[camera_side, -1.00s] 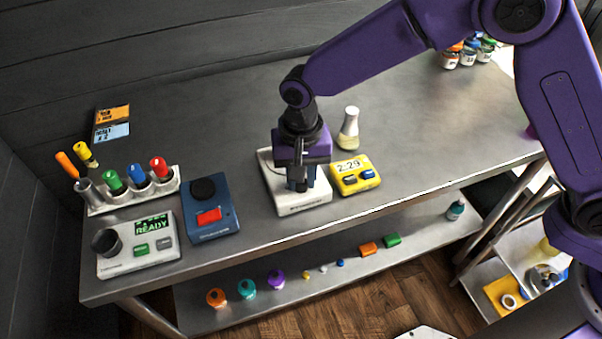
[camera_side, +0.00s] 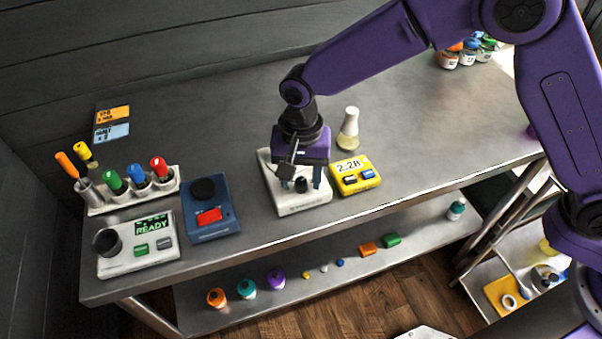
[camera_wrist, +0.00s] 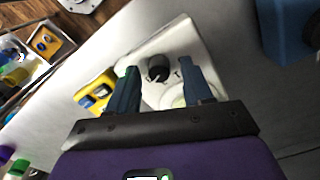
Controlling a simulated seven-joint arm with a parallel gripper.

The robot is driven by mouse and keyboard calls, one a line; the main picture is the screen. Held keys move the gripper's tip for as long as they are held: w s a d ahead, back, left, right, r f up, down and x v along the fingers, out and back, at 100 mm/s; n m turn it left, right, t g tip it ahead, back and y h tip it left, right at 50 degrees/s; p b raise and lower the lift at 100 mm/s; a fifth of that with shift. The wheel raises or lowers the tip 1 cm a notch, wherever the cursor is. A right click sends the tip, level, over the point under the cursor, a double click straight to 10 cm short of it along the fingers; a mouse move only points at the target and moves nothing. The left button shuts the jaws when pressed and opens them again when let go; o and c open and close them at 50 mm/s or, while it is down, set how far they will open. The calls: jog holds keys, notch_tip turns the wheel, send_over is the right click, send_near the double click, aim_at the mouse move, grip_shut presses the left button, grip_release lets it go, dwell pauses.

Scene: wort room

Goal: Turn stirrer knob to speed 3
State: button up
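The stirrer (camera_side: 285,207) is a white box on the bench's front middle, with a small black knob (camera_side: 301,186) on its front part. In the wrist view the white stirrer top (camera_wrist: 190,42) shows with the black knob (camera_wrist: 158,69) and a pale round plate partly behind a finger. My gripper (camera_side: 301,181) points down over the stirrer. Its two blue fingers are apart, one on each side of the knob; the wrist view shows the gripper (camera_wrist: 158,72) with gaps between fingers and knob. The knob's markings are too small to read.
A yellow timer (camera_side: 355,176) stands close to the stirrer's right, with a flask (camera_side: 348,130) behind it. A blue device (camera_side: 211,214) with a red switch is to the left. Farther left are a white READY unit (camera_side: 137,262) and a marker rack (camera_side: 125,197).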

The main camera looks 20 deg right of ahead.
aim_at(301, 180)
dwell(0.3)
notch_tip(301, 180, up, 17)
jog(key=shift+r, duration=0.2)
dwell(0.4)
dwell(0.4)
jog(key=s+d+f+n, duration=0.2)
jog(key=s+d+n, duration=0.3)
jog(key=s+d, duration=0.3)
jog(key=s+d+f+n, duration=0.2)
jog(key=s+d+n, duration=0.4)
jog(key=d, duration=0.8)
jog(key=s+d+f+n, duration=0.2)
jog(key=s+d+n, duration=0.4)
jog(key=s+d, duration=0.4)
jog(key=shift+d+f, duration=0.25)
jog(key=shift+d, duration=0.35)
